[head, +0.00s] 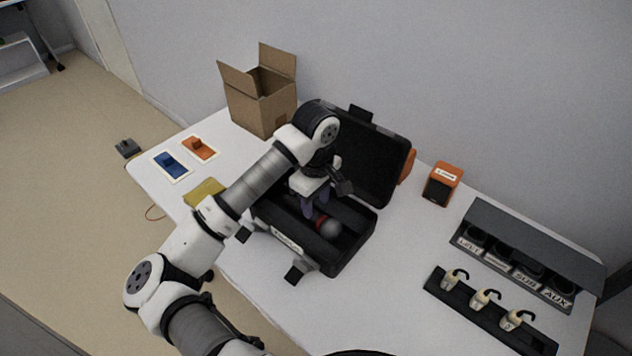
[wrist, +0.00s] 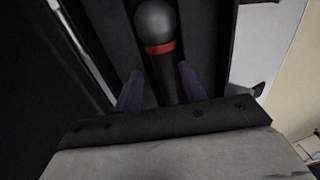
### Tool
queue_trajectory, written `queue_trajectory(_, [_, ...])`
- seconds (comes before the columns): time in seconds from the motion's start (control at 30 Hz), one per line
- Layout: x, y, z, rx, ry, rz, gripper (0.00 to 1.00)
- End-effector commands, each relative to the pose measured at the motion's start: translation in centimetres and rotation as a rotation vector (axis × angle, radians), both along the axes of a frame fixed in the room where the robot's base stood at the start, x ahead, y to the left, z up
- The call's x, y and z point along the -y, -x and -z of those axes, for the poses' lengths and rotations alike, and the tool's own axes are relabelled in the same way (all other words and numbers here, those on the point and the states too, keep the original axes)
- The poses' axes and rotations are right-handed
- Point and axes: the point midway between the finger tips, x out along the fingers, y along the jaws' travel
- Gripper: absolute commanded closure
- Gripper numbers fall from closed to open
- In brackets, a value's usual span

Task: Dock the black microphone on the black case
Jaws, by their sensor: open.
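The black case (head: 356,257) stands open on the white table, its lid (head: 372,160) raised at the back. The black microphone (head: 329,228) lies in the case, with a grey ball head and a red ring. In the wrist view the microphone (wrist: 167,62) has its head pointing away from my gripper. My gripper (head: 314,209) reaches down into the case over the handle. Its purple fingers (wrist: 160,88) are open, one on each side of the handle. The rear part of the handle is hidden behind my gripper.
An open cardboard box (head: 262,105) stands behind the case. An orange speaker (head: 441,184) is to its right. A labelled dark rack (head: 520,262) and a black strip with plugs (head: 490,312) sit at the right. Blue (head: 171,165) and orange (head: 199,149) items lie at the left.

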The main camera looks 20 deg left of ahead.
Motion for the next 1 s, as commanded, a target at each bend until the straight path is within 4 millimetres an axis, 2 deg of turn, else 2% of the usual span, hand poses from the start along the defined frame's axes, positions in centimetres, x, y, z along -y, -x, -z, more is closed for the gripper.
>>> queue_trajectory(0.2, [0.0,0.0,-4.4,0.001,-0.005,0.001,0.59])
queue_trajectory(0.4, [0.0,0.0,-7.2,-0.001,-0.001,0.001,0.59])
queue_trajectory(0.6, [0.0,0.0,-8.1,-0.002,0.000,0.000,0.59])
queue_trajectory(1.0, [0.0,0.0,-8.1,-0.002,0.000,0.000,0.59])
